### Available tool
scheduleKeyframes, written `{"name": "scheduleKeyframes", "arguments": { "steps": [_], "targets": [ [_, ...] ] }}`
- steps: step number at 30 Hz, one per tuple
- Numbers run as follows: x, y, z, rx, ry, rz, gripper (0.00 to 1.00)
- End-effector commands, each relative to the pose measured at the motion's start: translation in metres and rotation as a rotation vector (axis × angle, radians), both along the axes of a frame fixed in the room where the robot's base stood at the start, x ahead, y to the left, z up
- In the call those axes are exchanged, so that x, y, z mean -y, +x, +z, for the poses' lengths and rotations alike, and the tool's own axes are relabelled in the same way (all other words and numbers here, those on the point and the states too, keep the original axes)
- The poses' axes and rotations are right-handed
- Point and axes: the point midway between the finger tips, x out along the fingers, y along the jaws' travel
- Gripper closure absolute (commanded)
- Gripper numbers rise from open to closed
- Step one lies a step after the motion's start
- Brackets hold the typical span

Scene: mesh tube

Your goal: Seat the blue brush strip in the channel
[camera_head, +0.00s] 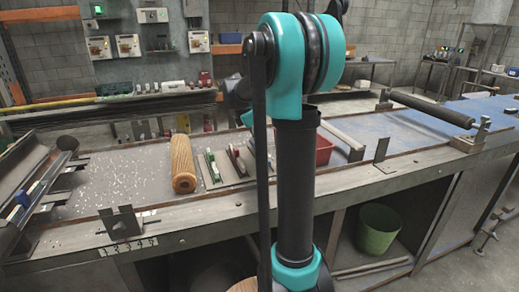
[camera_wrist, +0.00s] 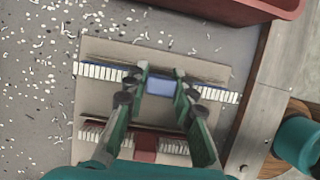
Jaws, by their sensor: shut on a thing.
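In the wrist view the blue brush strip (camera_wrist: 100,71) has white bristles and a pale blue block at its middle. It lies across the picture over a tan board (camera_wrist: 105,107). My gripper (camera_wrist: 161,82) is shut on the block, one finger on each side. I cannot tell whether the strip rests on the board or is slightly raised.
A red brush strip (camera_wrist: 145,148) lies beside the blue one; a green strip (camera_head: 212,167) shows in the head view. A red bin (camera_head: 323,150) stands right of the board, a wooden roller (camera_head: 182,164) left of it. White scraps litter the bench (camera_head: 125,175).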

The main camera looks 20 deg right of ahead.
Motion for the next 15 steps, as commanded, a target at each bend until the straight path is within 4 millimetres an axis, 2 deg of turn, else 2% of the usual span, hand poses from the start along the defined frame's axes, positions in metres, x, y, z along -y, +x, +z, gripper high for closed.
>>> {"name": "scheduleKeyframes", "arguments": {
  "steps": [9, 15],
  "targets": [
    [0.000, 0.000, 0.085, 0.000, 0.000, 0.000, 1.00],
    [0.000, 0.000, 0.134, 0.000, 0.000, 0.000, 1.00]
  ]
}}
